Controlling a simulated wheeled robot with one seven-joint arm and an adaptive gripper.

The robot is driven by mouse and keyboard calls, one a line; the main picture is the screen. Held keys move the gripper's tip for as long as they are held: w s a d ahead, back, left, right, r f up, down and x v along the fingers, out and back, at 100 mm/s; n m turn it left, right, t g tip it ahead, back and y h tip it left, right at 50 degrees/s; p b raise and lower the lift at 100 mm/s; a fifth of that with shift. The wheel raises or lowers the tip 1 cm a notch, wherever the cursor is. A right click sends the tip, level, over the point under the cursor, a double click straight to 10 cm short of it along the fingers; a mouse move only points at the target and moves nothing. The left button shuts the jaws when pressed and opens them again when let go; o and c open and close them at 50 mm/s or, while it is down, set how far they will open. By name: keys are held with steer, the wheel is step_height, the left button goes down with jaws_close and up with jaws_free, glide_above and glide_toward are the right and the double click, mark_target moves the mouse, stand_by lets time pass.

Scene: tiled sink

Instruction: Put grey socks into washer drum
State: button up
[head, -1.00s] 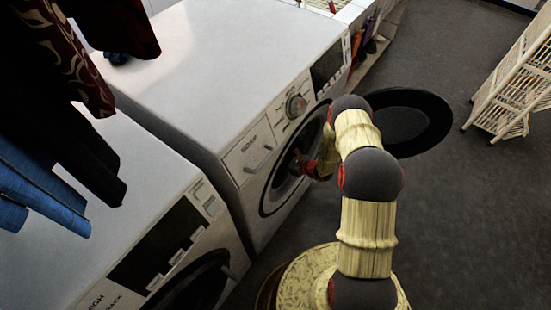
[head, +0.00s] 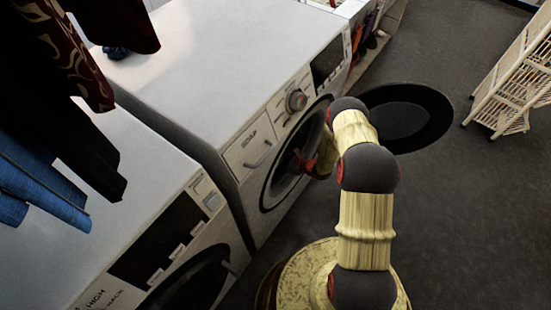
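The white washer (head: 215,85) stands in the middle, with its round drum opening (head: 283,178) in the front face. My gripper (head: 301,162), with red and dark parts, is at this opening. My wrist hides part of the opening. The fingers are small and dark against the drum, so I cannot tell whether they are open or shut, or hold anything. I cannot make out any grey socks. A small dark blue cloth (head: 116,52) lies on the washer's top at the far left.
A black round piece (head: 405,115), which looks like the washer's open door, is right of my arm. A second washer (head: 125,200) stands at the left front. Dark clothes and jeans (head: 40,185) hang at the left. A white rack (head: 520,80) stands at the right on grey floor.

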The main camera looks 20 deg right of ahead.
steer(key=o, duration=0.5)
steer(key=v, duration=1.2)
stand_by(0.5)
